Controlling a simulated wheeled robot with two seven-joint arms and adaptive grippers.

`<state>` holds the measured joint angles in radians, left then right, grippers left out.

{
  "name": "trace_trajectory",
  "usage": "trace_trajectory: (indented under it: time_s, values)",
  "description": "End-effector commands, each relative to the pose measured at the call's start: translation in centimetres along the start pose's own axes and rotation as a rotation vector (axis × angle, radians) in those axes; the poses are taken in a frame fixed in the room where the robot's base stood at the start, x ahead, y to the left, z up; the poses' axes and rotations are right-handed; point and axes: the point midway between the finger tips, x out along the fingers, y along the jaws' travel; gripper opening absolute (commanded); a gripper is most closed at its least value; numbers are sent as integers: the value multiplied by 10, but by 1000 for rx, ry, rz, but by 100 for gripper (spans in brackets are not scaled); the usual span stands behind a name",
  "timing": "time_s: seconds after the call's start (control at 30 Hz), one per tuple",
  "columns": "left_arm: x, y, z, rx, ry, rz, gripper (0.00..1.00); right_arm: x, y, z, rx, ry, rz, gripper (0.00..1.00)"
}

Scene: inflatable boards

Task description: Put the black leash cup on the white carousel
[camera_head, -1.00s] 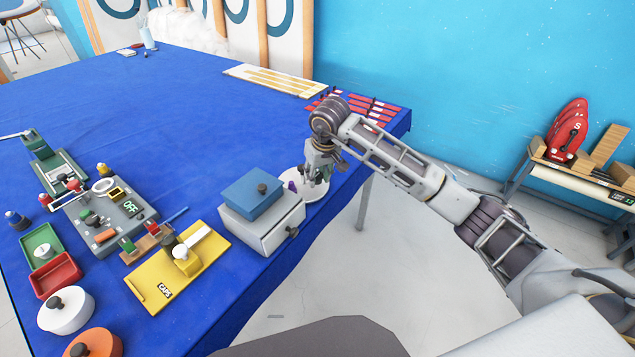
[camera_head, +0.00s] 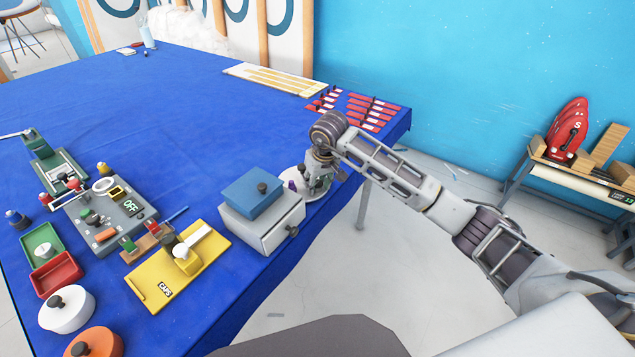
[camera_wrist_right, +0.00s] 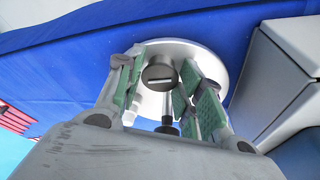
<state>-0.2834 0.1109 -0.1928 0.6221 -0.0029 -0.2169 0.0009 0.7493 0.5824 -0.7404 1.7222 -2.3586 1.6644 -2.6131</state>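The white carousel (camera_head: 318,191) is a round disc at the table's right edge, partly hidden by my right gripper in the head view. It also shows in the right wrist view (camera_wrist_right: 226,67). A dark round piece with a pale slot (camera_wrist_right: 160,77), which looks like the black leash cup, shows over the carousel, between my right fingertips. I cannot tell whether it rests fully on the disc. My right gripper (camera_head: 320,182) points down over the carousel. Its green-padded fingers (camera_wrist_right: 162,65) are apart, with gaps beside the dark piece. My left gripper is out of view.
A grey box with a blue lid (camera_head: 252,193) stands close left of the carousel. A small purple piece (camera_head: 292,186) is at the carousel's left side. Red strips (camera_head: 362,110) lie behind. A yellow board (camera_head: 180,268) and grey switch panel (camera_head: 105,220) are farther left.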

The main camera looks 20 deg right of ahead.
Motion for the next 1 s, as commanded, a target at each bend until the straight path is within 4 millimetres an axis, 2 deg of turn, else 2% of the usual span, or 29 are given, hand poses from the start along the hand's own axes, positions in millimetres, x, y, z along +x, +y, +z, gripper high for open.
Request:
trace_trajectory:
  time_s: [0.03,0.1,0.6,0.77,1.0]
  values:
    - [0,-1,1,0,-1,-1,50,0,0,0,0,0,0,48]
    - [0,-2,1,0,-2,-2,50,0,0,0,0,0,0,54]
    - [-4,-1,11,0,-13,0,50,-3,0,-1,0,-1,-1,54]
    - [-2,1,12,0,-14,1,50,-17,1,-2,1,2,0,54]
    - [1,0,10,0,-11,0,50,-48,1,-2,0,3,1,54]
